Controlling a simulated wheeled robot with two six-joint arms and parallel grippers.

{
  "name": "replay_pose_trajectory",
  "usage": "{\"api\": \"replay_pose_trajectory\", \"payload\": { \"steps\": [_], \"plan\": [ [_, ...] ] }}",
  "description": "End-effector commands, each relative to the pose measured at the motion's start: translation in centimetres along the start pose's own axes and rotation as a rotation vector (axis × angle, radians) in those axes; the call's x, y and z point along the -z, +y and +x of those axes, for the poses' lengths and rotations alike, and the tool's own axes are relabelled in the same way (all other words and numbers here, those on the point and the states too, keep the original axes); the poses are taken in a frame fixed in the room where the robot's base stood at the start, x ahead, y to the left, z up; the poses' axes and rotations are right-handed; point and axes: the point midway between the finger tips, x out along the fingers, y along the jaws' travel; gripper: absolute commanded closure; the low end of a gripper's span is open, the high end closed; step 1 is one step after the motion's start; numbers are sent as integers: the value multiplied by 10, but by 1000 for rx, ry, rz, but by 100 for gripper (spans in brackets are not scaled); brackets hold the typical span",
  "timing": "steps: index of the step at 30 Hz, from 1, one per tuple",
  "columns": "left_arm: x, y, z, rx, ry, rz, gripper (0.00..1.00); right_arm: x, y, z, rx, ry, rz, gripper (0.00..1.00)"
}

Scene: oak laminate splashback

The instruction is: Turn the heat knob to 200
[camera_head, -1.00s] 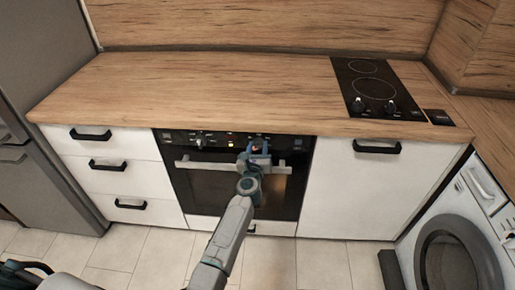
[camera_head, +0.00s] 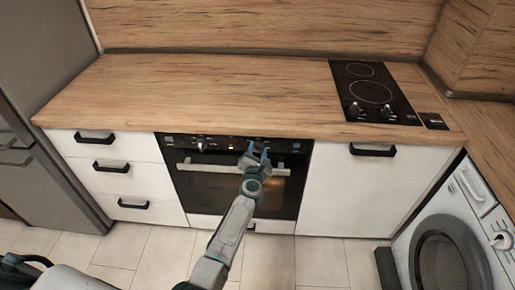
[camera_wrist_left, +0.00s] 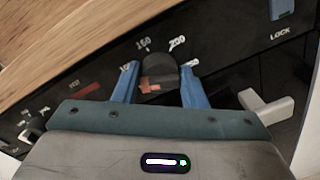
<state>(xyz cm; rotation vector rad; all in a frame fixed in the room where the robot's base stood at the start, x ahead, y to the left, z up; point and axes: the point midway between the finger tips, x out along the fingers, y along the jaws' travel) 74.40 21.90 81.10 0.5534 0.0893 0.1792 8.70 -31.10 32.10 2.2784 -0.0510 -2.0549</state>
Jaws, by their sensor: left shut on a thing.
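The heat knob (camera_wrist_left: 158,75) is a dark round knob on the black oven panel, with the numbers 150 or 160 and 200 printed near its far rim. Its front has an orange-red patch; I cannot tell which number it points to. My left gripper (camera_head: 257,152) is at the oven panel (camera_head: 225,144), above the oven handle. In the left wrist view its two blue fingers stand on either side of the knob, shut on it. In the head view the gripper hides the knob. My right gripper is not in view.
The pale oven handle (camera_head: 205,167) runs just below the panel; its end (camera_wrist_left: 268,108) shows close to the right finger. Another knob (camera_wrist_left: 36,127) is to the left. The wooden countertop (camera_head: 220,90) above is clear, with a black hob (camera_head: 372,92) at right.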

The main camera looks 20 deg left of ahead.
Motion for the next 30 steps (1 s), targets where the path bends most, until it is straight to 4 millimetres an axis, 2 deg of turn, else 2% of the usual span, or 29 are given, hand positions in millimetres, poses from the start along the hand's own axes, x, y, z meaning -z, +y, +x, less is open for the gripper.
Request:
{"api": "replay_pose_trajectory", "payload": {
  "steps": [6,30],
  "plan": [
    [-2,1,0,0,12,206,85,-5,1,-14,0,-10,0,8],
    [-2,-2,0,-7,53,964,85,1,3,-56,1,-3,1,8]
  ]
}}
